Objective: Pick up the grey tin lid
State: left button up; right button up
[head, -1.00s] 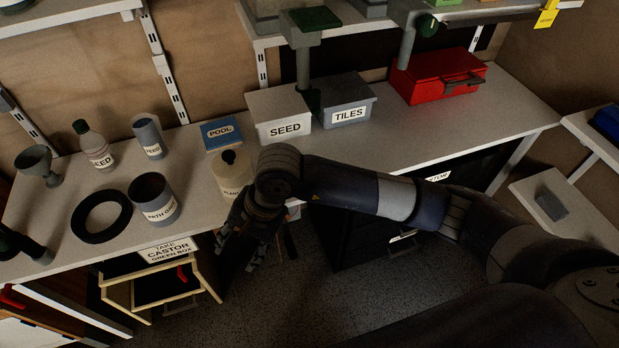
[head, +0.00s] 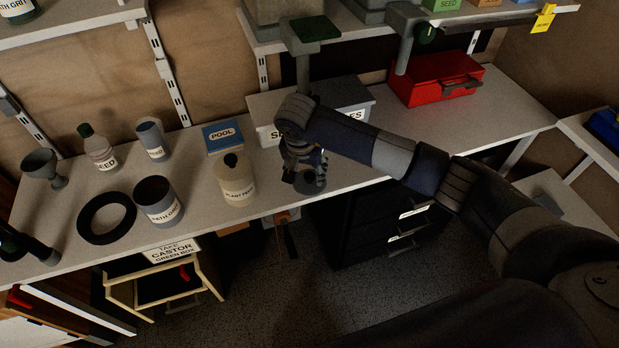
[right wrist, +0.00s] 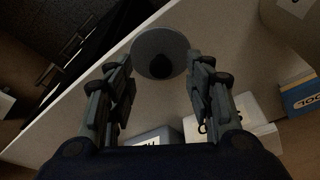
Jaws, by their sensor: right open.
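The grey tin lid (right wrist: 148,42) is a round grey disc with a dark knob, lying on the bench top. In the right wrist view it is ahead of and between the fingertips of my right gripper (right wrist: 160,75). The fingers are spread and hold nothing. In the head view my right gripper (head: 305,180) points down over the bench's front part, and the lid (head: 312,187) shows only partly beneath it. I cannot tell the exact gap between fingers and lid. My left gripper is not in view.
Behind my right gripper stand the SEED box (head: 264,110) and the TILES box (head: 352,95), partly hidden by my arm. A cream bottle (head: 235,185) stands to the left, beside the blue POOL box (head: 222,137). A red case (head: 425,82) is at the back right. The bench's front edge is close.

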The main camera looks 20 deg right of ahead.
aim_at(310, 176)
jog(key=shift+w+d, duration=0.25)
jog(key=shift+w, duration=0.15)
jog(key=x, duration=0.5)
jog(key=shift+w+p, duration=0.1)
jog(key=shift+p, duration=0.25)
jog(key=shift+d, duration=0.1)
jog(key=c, duration=1)
